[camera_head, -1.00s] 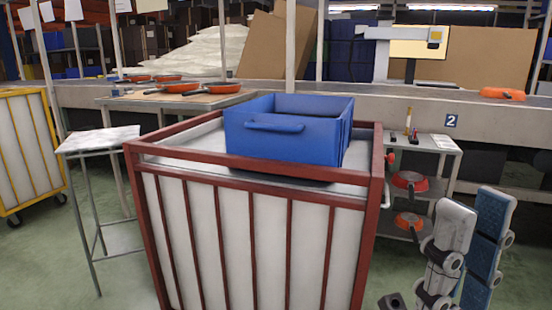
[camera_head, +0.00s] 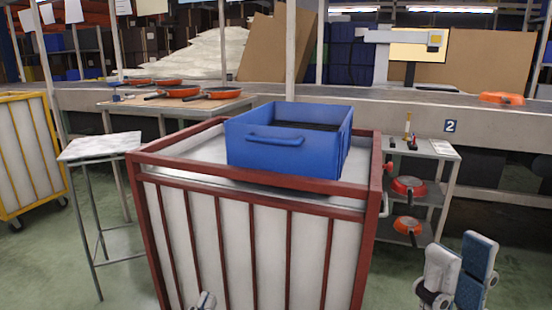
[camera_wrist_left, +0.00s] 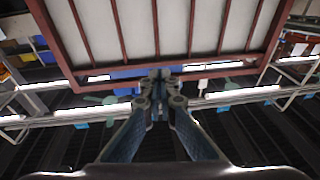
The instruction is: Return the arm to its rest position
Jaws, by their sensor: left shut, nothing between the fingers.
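My left gripper (camera_head: 206,298) shows only its tip at the bottom edge, in front of the red-framed cart's near side. In the left wrist view its two fingers (camera_wrist_left: 158,76) meet, shut and empty, and the cart's slatted side shows beyond them. My right gripper (camera_head: 460,248) is at the bottom right, fingers pointing up and apart, with nothing seen between them; its lower part is cut off.
A red-framed cart (camera_head: 150,172) with white panels stands in the middle, bearing a blue crate (camera_head: 277,155). A small white-topped stand (camera_head: 100,146) is at left. A shelf rack (camera_head: 435,148) with orange pans is at right. Clear floor lies at lower right.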

